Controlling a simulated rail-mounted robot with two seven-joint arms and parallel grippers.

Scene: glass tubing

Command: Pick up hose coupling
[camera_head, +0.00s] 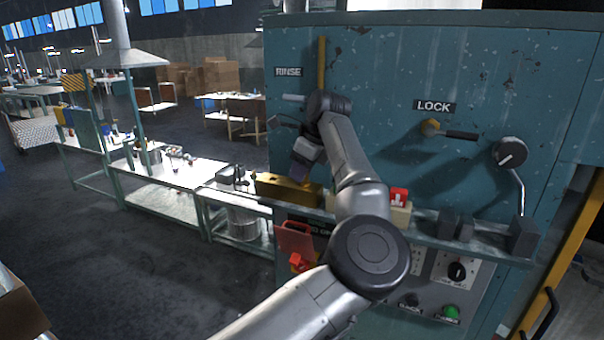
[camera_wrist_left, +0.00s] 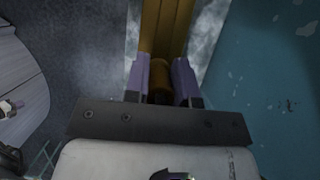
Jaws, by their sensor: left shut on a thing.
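My left gripper (camera_wrist_left: 160,88) shows in the left wrist view with its two purple-grey fingers on either side of a small brass, round piece, which looks like the hose coupling (camera_wrist_left: 160,72). The fingers are closed on it. In the head view my left gripper (camera_head: 299,172) points down at the brass block (camera_head: 288,190) on the shelf of the teal machine. The coupling itself is hidden or too small to tell there. The long brass block (camera_wrist_left: 166,25) also lies just past the fingertips in the wrist view; I cannot tell whether the coupling touches it. My right gripper is not in view.
The teal machine (camera_head: 400,70) stands close behind my left arm, with a lever under the LOCK sign (camera_head: 434,106). A cream block with a red piece (camera_head: 399,196) and dark blocks (camera_head: 524,238) stand along the shelf. A workbench (camera_head: 165,200) runs to the left.

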